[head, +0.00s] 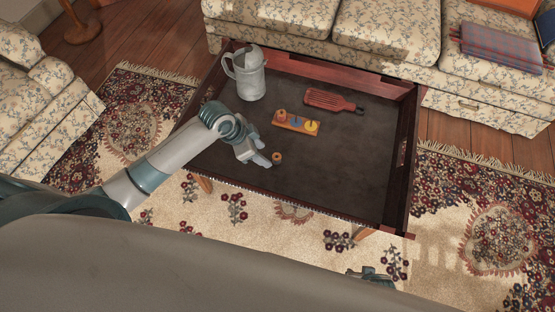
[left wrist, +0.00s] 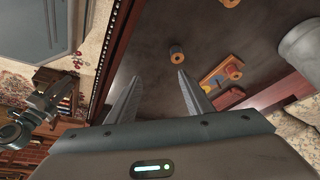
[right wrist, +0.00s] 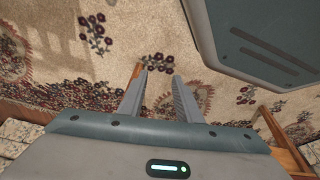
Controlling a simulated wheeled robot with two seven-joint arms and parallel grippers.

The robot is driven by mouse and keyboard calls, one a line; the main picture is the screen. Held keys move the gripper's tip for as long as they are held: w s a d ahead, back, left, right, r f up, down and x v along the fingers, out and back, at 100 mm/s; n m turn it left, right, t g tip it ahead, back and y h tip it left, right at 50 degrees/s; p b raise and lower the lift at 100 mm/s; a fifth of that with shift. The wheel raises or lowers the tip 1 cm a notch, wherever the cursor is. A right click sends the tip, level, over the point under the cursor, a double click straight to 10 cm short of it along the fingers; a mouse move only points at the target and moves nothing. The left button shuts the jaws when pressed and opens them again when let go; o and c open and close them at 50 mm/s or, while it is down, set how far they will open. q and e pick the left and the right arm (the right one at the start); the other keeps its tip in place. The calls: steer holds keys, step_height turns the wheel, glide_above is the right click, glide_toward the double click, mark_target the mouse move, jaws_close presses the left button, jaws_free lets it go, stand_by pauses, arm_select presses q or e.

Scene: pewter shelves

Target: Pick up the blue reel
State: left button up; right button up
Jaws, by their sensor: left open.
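A small loose reel (head: 277,158) stands on the dark tray-like table top (head: 340,185), near its front left. In the left wrist view this reel (left wrist: 177,54) shows wood-coloured rims and what looks like bluish thread. My left gripper (head: 263,161) is open and empty, just left of the reel, with its fingertips (left wrist: 158,76) pointing towards it and apart from it. A wooden board (head: 288,125) behind the reel carries coloured parts in red, blue and yellow. My right gripper (right wrist: 159,72) is open and empty above the rug, away from the table.
A grey pitcher (head: 248,75) stands at the table's back left. A red slotted paddle (head: 330,101) lies at the back. A raised wooden rim (head: 408,140) surrounds the table top. A floral sofa (head: 385,35) is behind.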

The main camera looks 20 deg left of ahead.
arm_select(q)
steer(key=w+a+r+m, duration=0.1)
steer(key=w+a+r, duration=0.2)
steer(key=w, duration=0.1)
steer(key=shift+m+g, duration=0.3)
arm_select(e)
steer(key=f, duration=0.1)
steer(key=s+f, duration=0.1)
steer(key=f, duration=0.2)
steer(key=shift+s+d+f, duration=0.35)
steer(key=shift+s+f, duration=0.05)
arm_select(q)
steer(key=shift+w, duration=0.1)
glide_above(275, 156)
steer(key=a, duration=0.1)
steer(key=shift+s+f+b, duration=0.1)
steer(key=shift+s+f, duration=0.05)
steer(key=shift+f, duration=1.75)
steer(key=shift+s+f+b, duration=0.15)
steer(key=shift+f, duration=1.7)
steer(key=shift+s+f+b, duration=0.1)
steer(key=shift+s+f, duration=0.05)
steer(key=shift+f, duration=1.75)
arm_select(e)
steer(key=shift+s+d, duration=0.1)
steer(key=shift+d, duration=0.1)
steer(key=shift+s, duration=0.15)
